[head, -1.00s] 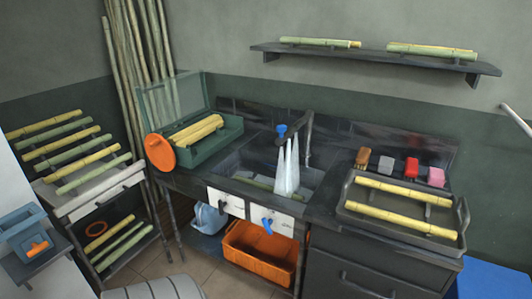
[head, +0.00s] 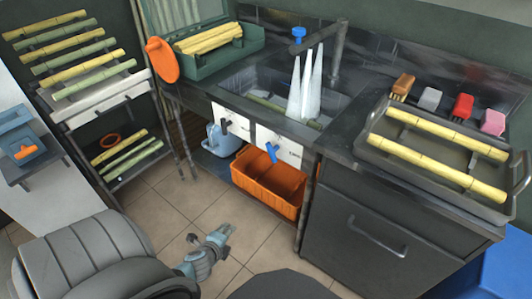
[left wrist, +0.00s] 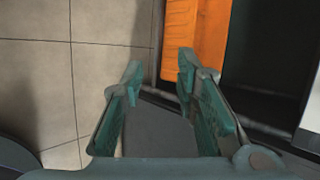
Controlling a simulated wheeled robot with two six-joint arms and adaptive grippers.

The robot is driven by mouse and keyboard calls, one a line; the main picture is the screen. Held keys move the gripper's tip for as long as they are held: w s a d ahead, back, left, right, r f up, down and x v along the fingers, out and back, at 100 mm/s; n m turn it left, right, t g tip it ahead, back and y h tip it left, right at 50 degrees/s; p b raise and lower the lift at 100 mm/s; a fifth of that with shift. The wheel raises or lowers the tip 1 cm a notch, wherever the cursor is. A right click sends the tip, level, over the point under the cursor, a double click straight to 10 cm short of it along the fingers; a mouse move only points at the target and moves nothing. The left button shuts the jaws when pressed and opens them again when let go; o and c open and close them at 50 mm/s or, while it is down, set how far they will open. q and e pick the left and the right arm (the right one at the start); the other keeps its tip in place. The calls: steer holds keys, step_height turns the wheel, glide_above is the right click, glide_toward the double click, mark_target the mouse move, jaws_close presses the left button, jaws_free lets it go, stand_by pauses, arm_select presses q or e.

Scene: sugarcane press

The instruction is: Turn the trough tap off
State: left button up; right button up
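The tap (head: 338,55) stands at the back of the sink trough (head: 240,88), with a blue handle (head: 299,35) on top. Pale water streams (head: 313,85) run beneath it into the trough. On the white front panels below are a dark lever (head: 224,125) and a blue lever (head: 272,152). My left gripper (head: 221,240) is low over the floor, in front of the counter and well away from the tap. In the left wrist view my left gripper (left wrist: 158,75) is open, with nothing between its fingers. My right gripper is not in view.
An orange crate (head: 268,182) and a blue jug (head: 222,138) sit under the trough. A grey tray (head: 440,150) holds canes at right, with several brushes behind it. A green box (head: 190,60) stands left of the trough. The tiled floor (head: 165,215) is partly clear.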

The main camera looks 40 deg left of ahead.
arm_select(q)
steer(key=w+r+m+t+b, duration=0.4)
steer(key=w+r+m, duration=0.2)
steer(key=w, duration=0.1)
steer(key=m+t+b, duration=0.2)
steer(key=m+t, duration=0.3)
steer(key=m, duration=0.3)
glide_toward(270, 154)
steer(key=shift+n, duration=0.3)
steer(key=x, duration=1.1)
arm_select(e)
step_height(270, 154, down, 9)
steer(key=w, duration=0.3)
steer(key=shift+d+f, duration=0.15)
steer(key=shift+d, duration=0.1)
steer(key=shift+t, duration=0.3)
arm_select(q)
jaws_close()
